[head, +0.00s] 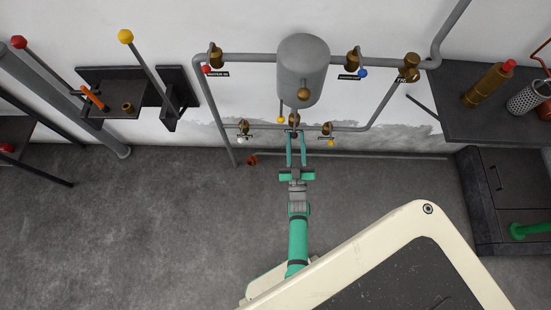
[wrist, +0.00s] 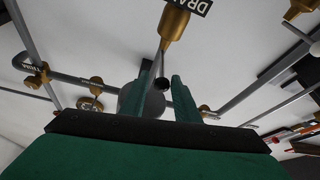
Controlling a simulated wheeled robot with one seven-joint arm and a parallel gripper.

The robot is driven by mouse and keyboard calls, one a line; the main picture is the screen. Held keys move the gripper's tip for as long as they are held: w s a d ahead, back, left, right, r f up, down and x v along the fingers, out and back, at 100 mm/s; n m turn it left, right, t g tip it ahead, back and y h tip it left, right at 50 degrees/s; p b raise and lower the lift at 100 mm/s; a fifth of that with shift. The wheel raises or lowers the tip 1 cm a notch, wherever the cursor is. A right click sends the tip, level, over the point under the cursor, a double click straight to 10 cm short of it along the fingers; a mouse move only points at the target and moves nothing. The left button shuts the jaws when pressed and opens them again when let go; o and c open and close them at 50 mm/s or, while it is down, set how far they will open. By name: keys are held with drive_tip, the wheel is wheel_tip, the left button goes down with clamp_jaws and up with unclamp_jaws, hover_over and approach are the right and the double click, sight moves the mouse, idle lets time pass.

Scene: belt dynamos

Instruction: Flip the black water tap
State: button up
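A brass valve (wrist: 174,22) with a thin grey lever shows at the top of the wrist view, beside a label partly reading "DRA". The lever ends in a black tip (wrist: 161,83), which I take as the black tap handle. In the head view the brass centre valve (head: 294,119) sits below the grey tank, and its black tip is too small to make out. My gripper (head: 295,135) is just below that valve. In the wrist view my gripper (wrist: 165,88) is open, its green fingers apart with the black tip appearing between them. I cannot tell whether they touch it.
Other valves with red (head: 207,70), blue (head: 362,73), yellow (head: 331,143) and white (head: 240,138) knobs surround the grey tank (head: 303,68). A dark lever stand (head: 110,76) is left; a dark bench (head: 455,95) is right. A cream-edged panel (head: 400,225) fills the lower right.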

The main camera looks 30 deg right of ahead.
drive_tip(key=s+a+r+n+y, duration=0.1)
drive_tip(key=s+a+y, duration=0.2)
drive_tip(key=s+a, duration=0.3)
drive_tip(key=s+a+r+n+g+y, duration=0.1)
drive_tip(key=s+a+y, duration=0.1)
drive_tip(key=s+a, duration=0.5)
drive_tip(key=shift+a+r+n+y, duration=0.3)
drive_tip(key=shift+a+r+y, duration=0.1)
drive_tip(key=shift+a, duration=1.2)
drive_tip(key=shift+s+f, duration=0.1)
drive_tip(key=shift+c, duration=0.5)
